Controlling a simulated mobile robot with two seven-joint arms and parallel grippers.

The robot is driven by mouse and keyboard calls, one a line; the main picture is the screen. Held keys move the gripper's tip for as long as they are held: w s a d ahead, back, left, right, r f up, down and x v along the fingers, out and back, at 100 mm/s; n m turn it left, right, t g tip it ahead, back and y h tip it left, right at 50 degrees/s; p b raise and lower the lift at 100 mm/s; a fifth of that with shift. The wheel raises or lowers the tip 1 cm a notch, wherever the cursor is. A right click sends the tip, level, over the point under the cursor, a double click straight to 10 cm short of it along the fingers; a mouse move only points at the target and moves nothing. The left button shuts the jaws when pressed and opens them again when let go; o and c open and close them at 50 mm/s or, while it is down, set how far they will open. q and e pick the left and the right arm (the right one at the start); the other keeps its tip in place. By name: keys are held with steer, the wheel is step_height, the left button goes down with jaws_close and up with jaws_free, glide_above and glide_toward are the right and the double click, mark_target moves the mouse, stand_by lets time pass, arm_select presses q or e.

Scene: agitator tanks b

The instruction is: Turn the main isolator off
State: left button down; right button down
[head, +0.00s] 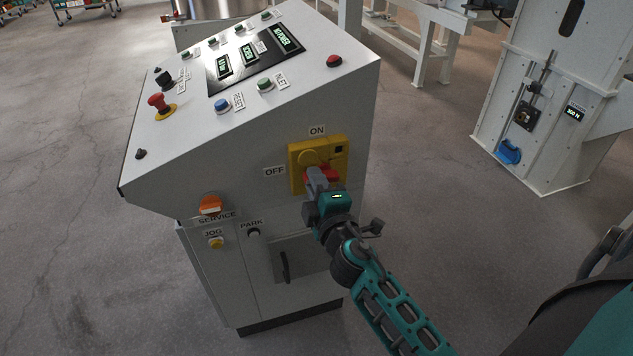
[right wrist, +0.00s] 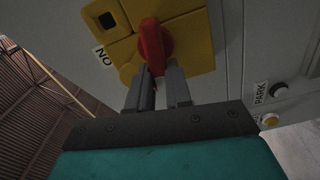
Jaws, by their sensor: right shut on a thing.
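The main isolator is a red rotary handle (head: 328,174) on a yellow plate (head: 337,151) on the side of the white console. ON is printed above the plate and OFF to its left. My right gripper (head: 315,174) is shut on the handle and partly hides it. The right wrist view shows the red handle (right wrist: 152,45) at the tips of the two grey fingers (right wrist: 161,80). The handle appears to lie crosswise, more in line with OFF than ON. My left gripper is out of view.
The console (head: 255,140) has buttons, displays and a red mushroom button (head: 158,101) on top. A white machine (head: 545,110) stands right; floor between is clear.

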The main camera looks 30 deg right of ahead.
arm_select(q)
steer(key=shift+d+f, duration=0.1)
arm_select(e)
steer(key=shift+f+n, duration=0.1)
steer(key=shift+n, duration=0.8)
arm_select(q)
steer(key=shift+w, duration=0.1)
arm_select(e)
steer(key=c, duration=1)
jaws_free()
steer(key=shift+f, duration=0.15)
steer(key=shift+c, duration=0.2)
